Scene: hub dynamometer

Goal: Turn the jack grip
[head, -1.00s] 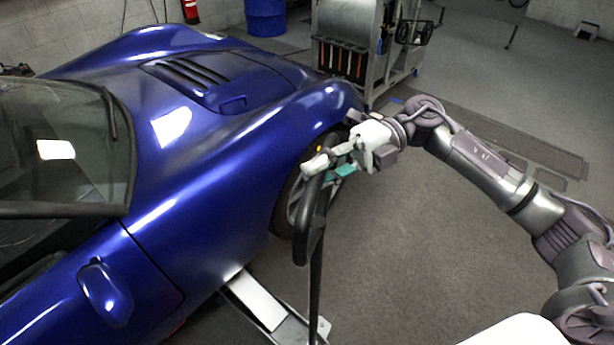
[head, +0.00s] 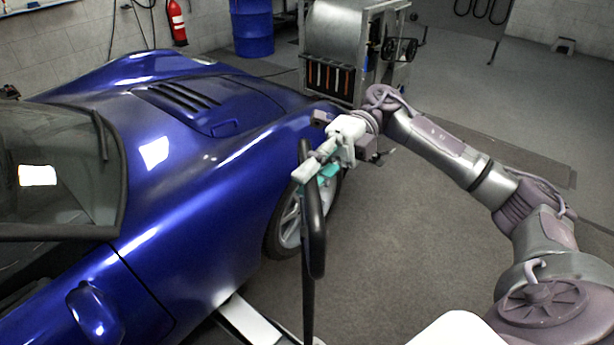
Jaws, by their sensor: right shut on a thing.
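The jack grip is a black loop-shaped handle (head: 314,240) on a dark upright shaft, beside the front wheel of the blue car. My right gripper (head: 312,172) has white and teal fingers and is shut on the upper part of the grip, reaching it from the right. The fingers partly cover the top of the loop. The low metal jack body (head: 248,322) extends from under the car at the bottom of the view. My left gripper is not in view.
The blue car (head: 200,215) fills the left side, close to the grip. A metal tool cart (head: 340,45) and a blue barrel (head: 252,28) stand at the back. A red fire extinguisher (head: 177,22) hangs on the wall. The floor (head: 400,240) right of the grip is clear.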

